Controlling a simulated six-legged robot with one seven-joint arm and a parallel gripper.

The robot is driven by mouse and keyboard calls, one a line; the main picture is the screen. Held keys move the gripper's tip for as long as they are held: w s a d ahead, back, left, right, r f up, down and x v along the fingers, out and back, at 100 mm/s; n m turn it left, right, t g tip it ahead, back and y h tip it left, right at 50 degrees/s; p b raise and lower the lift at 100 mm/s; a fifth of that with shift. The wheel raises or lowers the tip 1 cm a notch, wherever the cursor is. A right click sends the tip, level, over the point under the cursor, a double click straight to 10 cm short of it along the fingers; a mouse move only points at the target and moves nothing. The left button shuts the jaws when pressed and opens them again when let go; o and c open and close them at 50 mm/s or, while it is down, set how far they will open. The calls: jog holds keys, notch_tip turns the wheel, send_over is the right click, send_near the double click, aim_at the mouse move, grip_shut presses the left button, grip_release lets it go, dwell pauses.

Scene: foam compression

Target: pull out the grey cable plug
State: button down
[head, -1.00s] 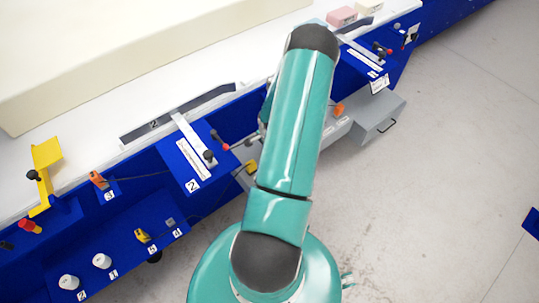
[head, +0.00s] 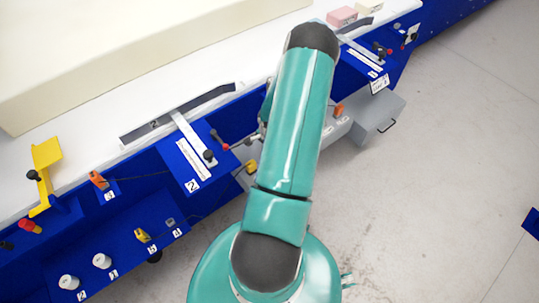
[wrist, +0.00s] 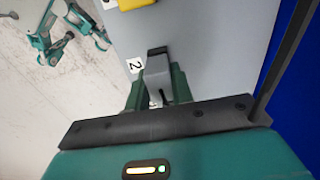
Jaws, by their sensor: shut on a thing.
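My gripper (wrist: 157,92) is shut on the grey cable plug (wrist: 158,74) in the wrist view, with a green finger on each side of it. The plug lies against a light grey panel (wrist: 215,45), beside a white label reading 2 (wrist: 135,65). A dark patch (wrist: 157,51) shows at the plug's far end. I cannot tell whether the plug is seated or free. In the head view my arm hides the gripper and the grey plug. The grey box (head: 372,135) shows to the right of my arm.
A yellow plug (wrist: 136,3) is on the panel at the top of the wrist view; a yellow plug also shows in the head view (head: 251,167). An orange plug (head: 338,110) is right of my arm. The blue table (head: 130,190) runs alongside. Open floor (head: 450,180) lies right.

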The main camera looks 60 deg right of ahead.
jog(key=shift+r, duration=0.9)
dwell(0.3)
jog(key=shift+r, duration=2.4)
